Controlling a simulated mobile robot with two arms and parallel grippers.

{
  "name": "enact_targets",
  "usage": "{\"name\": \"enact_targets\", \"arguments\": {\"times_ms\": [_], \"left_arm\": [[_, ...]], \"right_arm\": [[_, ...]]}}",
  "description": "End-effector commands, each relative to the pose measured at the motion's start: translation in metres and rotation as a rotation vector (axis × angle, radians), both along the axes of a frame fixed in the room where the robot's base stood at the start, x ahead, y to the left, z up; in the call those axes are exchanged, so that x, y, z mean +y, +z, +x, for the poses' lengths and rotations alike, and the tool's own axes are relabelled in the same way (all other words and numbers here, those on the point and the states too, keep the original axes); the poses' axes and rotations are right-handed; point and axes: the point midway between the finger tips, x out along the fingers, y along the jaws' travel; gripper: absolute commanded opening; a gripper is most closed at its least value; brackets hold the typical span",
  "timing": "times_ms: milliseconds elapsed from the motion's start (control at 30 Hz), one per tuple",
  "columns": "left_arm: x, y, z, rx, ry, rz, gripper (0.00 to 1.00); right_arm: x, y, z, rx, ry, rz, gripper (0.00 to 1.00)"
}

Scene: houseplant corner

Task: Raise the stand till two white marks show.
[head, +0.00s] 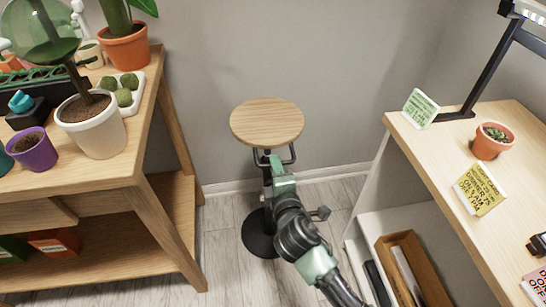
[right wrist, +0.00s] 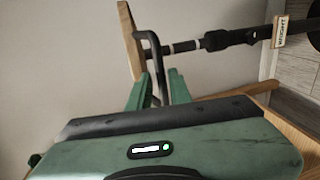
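The stand has a round wooden top (head: 267,122), a black pole (right wrist: 222,39) and a round black base (head: 258,236). A dark bar handle (right wrist: 152,55) hangs under the top. My right gripper (right wrist: 160,86) has its green fingers close on both sides of this bar and appears shut on it. In the head view my right arm hides most of the pole. The right wrist view shows the stand sideways, with the top (right wrist: 131,42) at the left. Two white bands show on the pole there, below the top. My left gripper is in neither view.
A wooden plant table at left holds a white pot (head: 96,132), a purple pot (head: 34,152) and a mossy tray (head: 140,82). A desk (head: 430,150) at right holds a small potted plant (head: 492,141) and sign cards (head: 480,188). The wall (head: 230,60) stands behind the stand.

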Motion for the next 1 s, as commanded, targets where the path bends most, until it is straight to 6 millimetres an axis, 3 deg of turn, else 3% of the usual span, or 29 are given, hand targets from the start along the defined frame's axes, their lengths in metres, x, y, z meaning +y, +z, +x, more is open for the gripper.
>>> {"name": "enact_targets", "arguments": {"times_ms": [100, 233, 767, 867, 967, 1000], "left_arm": [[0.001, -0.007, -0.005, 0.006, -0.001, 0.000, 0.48], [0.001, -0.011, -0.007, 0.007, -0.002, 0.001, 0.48], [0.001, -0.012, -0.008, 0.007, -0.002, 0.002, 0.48], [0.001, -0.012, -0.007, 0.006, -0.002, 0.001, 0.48], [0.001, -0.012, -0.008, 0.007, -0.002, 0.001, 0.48], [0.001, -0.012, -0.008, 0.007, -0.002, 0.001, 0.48]], "right_arm": [[-0.003, 0.004, -0.018, 0.001, 0.000, 0.001, 0.20], [-0.005, 0.007, -0.027, -0.001, 0.000, 0.000, 0.20], [-0.005, 0.006, -0.029, 0.000, 0.000, 0.001, 0.20], [-0.010, -0.004, -0.030, 0.029, -0.014, 0.020, 0.20], [-0.024, -0.036, -0.036, 0.119, -0.058, 0.081, 0.20], [-0.033, -0.056, -0.041, 0.175, -0.089, 0.120, 0.20]]}}
